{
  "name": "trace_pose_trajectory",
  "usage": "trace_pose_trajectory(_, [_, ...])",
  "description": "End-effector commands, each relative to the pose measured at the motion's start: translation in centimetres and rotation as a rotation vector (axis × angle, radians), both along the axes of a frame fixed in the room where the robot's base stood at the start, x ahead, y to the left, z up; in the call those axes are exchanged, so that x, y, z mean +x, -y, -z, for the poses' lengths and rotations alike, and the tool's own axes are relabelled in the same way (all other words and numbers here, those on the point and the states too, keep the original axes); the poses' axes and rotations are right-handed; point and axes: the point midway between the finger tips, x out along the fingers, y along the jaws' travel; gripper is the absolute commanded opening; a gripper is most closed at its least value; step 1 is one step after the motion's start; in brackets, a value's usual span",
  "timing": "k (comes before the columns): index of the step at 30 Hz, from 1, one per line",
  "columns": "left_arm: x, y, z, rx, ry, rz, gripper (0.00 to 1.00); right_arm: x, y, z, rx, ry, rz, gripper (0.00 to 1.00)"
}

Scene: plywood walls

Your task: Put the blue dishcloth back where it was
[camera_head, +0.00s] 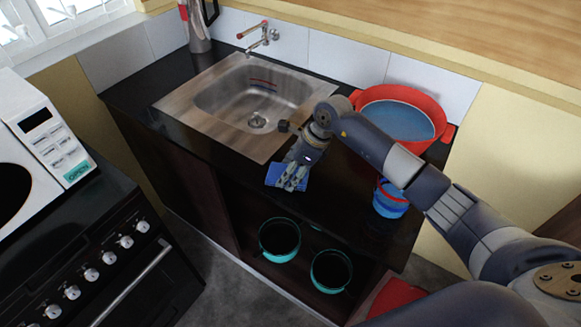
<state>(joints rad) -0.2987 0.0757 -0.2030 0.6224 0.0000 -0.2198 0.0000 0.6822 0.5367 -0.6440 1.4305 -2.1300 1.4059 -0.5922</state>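The blue dishcloth (273,174) lies at the front edge of the black counter, just right of the sink's front corner. My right arm reaches in from the right, and its gripper (292,184) points down directly over the cloth. The fingers cover much of the cloth. They look close to it or touching it, but I cannot tell whether they are open or closed on it. My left gripper is not in view.
A steel sink (172,100) with a tap (262,36) is left of the gripper. A red basin (446,131) and a blue cup (390,207) stand to the right. Teal pots (280,258) sit below the counter. A stove (115,285) and microwave (50,135) are at left.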

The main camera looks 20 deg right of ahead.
Motion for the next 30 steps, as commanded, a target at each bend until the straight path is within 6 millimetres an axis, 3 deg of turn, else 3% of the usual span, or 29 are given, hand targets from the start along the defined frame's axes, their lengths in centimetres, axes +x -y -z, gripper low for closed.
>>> trace_pose_trajectory(12, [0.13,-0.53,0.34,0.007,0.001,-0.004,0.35,0.01,0.04,0.81,-0.002,0.001,-0.001,0.32])
trace_pose_trajectory(13, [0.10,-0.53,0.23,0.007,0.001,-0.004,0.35,0.00,0.03,0.70,-0.002,0.001,-0.001,0.59])
trace_pose_trajectory(15, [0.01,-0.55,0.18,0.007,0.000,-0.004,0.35,0.00,0.02,0.63,-0.002,0.001,-0.001,0.75])
trace_pose_trajectory(30, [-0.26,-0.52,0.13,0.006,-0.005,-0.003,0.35,0.02,0.28,-0.16,-0.001,0.004,0.001,0.75])
